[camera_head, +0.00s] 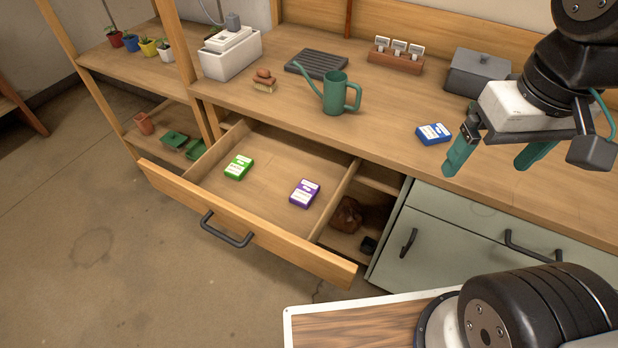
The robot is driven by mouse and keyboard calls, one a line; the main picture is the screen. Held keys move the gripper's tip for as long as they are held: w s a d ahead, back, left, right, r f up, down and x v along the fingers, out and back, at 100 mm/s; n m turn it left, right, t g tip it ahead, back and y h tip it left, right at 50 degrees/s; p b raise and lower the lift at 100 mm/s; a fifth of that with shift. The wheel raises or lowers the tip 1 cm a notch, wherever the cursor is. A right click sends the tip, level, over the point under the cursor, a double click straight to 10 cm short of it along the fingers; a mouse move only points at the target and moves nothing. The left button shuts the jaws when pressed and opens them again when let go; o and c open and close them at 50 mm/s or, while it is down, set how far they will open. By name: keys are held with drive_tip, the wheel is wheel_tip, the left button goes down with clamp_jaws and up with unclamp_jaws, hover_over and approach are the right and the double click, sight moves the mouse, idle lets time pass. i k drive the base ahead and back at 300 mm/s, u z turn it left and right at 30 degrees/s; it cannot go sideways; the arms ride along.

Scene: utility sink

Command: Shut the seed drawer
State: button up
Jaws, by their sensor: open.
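The seed drawer (255,236) is a wooden drawer pulled well out from under the workbench. Its dark bar handle (226,231) is on the front panel. A green packet (239,167) and a purple packet (305,193) lie inside it, apart from each other. My gripper (492,165) is at the upper right, above the bench top, with its teal fingers apart and nothing between them. It is well to the right of the drawer and does not touch it.
A blue packet (433,133) lies on the bench near my gripper. A teal watering can (337,93), a brush (264,82), a dark slatted tray (318,63) and a grey lidded box (477,72) stand on the bench. Green-grey cabinets (460,235) are right of the drawer. Floor (110,260) in front is clear.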

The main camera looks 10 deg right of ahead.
sight(258, 207)
drive_tip(key=u, duration=0.75)
